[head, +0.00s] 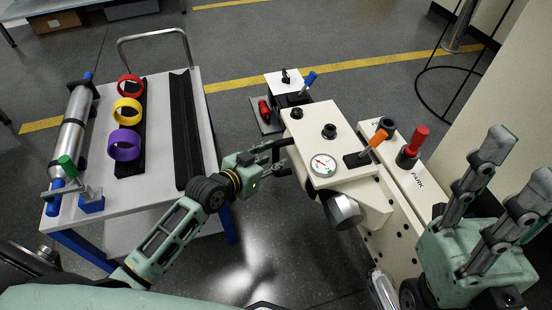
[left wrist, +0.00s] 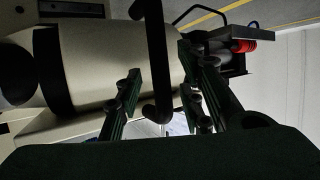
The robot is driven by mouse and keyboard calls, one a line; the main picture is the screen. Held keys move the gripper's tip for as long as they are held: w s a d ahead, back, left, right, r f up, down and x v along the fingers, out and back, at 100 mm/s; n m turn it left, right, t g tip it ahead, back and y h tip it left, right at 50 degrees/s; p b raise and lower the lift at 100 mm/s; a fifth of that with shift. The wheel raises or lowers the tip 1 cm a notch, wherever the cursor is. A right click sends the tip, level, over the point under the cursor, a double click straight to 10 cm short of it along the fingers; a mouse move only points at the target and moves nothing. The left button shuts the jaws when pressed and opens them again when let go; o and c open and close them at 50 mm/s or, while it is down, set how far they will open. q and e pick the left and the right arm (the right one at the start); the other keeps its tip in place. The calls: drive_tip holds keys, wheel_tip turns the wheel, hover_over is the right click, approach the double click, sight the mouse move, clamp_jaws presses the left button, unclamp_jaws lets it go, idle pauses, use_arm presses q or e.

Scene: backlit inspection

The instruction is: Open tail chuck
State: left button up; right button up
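A cream machine housing (head: 325,140) with a gauge (head: 323,165) stands right of centre. A black bent bar (head: 286,142) sticks out from its left side. My left gripper (head: 279,160) is at that side, beside the bar. In the left wrist view the bar (left wrist: 157,55) passes between the spread fingers of the left gripper (left wrist: 163,85), with gaps showing on both sides. A smaller cream block (head: 285,82) with a blue lever (head: 308,82) stands behind the housing. I cannot tell which part is the tail chuck. My right gripper (head: 520,160) is open and empty at the right.
An orange-handled lever (head: 378,138) and a red knob (head: 417,138) by the PARK label are on the machine's right. A red ribbed part (head: 264,110) lies beside the rear block. A cart (head: 160,85) at left holds coloured rings and a silver cylinder (head: 75,135).

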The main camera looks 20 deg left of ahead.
use_arm(q)
drive_tip(key=shift+x, duration=1.1)
clamp_jaws()
